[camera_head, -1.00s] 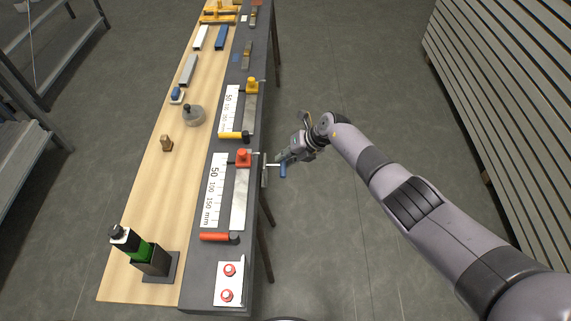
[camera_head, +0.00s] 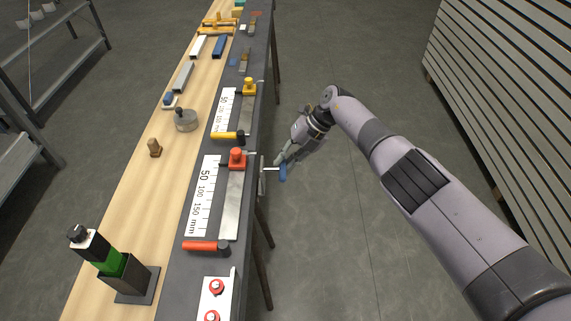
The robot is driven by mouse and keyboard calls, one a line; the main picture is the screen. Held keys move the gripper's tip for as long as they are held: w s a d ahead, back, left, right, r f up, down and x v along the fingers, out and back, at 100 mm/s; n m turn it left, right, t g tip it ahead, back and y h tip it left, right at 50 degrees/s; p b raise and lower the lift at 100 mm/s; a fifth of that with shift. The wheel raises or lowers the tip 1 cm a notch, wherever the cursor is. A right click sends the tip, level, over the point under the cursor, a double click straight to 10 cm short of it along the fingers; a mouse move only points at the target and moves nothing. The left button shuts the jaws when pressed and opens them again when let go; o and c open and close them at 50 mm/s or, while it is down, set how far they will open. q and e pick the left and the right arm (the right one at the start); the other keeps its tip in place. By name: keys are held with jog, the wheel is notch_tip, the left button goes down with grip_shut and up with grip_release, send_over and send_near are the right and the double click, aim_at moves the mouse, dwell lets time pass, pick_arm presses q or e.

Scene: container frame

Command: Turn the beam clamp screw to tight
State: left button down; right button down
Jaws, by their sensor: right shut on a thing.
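The beam clamp (camera_head: 262,175) is a grey metal piece at the right edge of the bench, beside the red clamp. Its screw (camera_head: 271,169) sticks out to the right as a thin light rod and ends at a blue handle (camera_head: 283,173). My right gripper (camera_head: 282,163) comes in from the right and is shut at the blue handle. The fingers are small and partly cover the top of the handle. The clamp's jaw and screw tip are hidden by the bench edge. My left gripper is not in view.
The bench (camera_head: 172,278) carries a red clamp (camera_head: 236,159), a yellow clamp (camera_head: 249,87), scale plates, a green-and-black bottle-like tool (camera_head: 108,262) and a plate with red buttons (camera_head: 216,287). Slatted panels (camera_head: 505,100) stand at the right. The floor between is clear.

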jog(key=shift+s+f, duration=0.1)
jog(key=shift+f, duration=0.05)
jog(key=c, duration=1.5)
grip_release()
jog(key=v, duration=1.2)
jog(key=shift+w, duration=0.2)
